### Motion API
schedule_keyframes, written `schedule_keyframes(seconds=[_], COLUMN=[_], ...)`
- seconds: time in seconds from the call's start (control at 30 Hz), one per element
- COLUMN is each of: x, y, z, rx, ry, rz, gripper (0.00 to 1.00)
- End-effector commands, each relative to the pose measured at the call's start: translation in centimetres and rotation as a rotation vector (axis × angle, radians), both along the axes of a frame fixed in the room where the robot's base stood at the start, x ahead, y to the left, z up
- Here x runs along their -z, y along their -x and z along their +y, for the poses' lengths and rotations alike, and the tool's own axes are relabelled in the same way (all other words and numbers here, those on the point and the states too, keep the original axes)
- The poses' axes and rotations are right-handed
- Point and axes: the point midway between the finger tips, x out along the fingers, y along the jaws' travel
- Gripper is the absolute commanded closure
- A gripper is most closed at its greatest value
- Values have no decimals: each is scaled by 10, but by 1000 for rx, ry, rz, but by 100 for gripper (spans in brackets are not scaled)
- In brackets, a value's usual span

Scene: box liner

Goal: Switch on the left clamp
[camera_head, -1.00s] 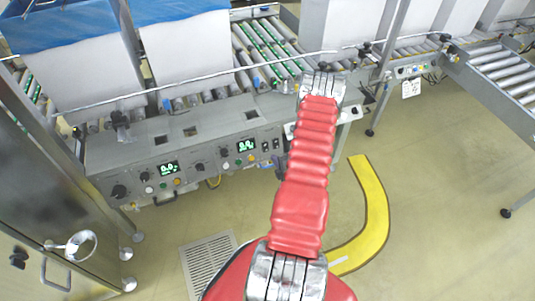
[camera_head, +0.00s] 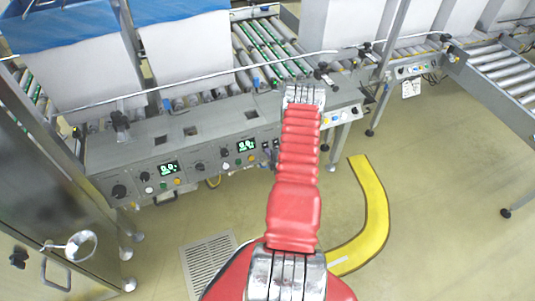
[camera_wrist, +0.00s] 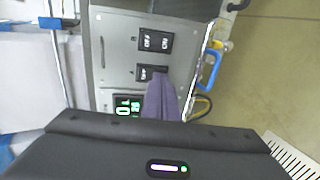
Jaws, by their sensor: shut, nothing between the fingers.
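The grey control panel (camera_head: 205,157) runs along the front of the conveyor machine. In the wrist view it is turned sideways and holds two black rocker switches with white OFF/ON style lettering. One switch (camera_wrist: 155,41) is fully clear. The other switch (camera_wrist: 146,73), nearer the green display (camera_wrist: 126,103), is partly covered by my gripper's fingertips (camera_wrist: 159,80). My purple gripper is shut and empty, its tips at or just over this switch's edge. I cannot tell whether they touch. In the head view my red arm hides most of the gripper.
Knobs, coloured buttons and another green display (camera_head: 169,168) line the panel. A blue hooked part (camera_wrist: 210,70) and cables stand beside the panel in the wrist view. White boxes (camera_head: 180,55) stand on the rollers behind. A steel cabinet (camera_head: 45,190) is at left.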

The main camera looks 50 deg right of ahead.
Motion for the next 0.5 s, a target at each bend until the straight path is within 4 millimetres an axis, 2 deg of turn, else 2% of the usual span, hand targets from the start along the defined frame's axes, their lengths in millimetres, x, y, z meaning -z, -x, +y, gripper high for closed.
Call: schedule_keyframes(seconds=[0.27, 0.5], x=[2, 1], y=[-9, -5], z=[5, 1], rx=[-16, -7], ry=[13, 12], rz=[-21, -21], gripper=[100, 100])
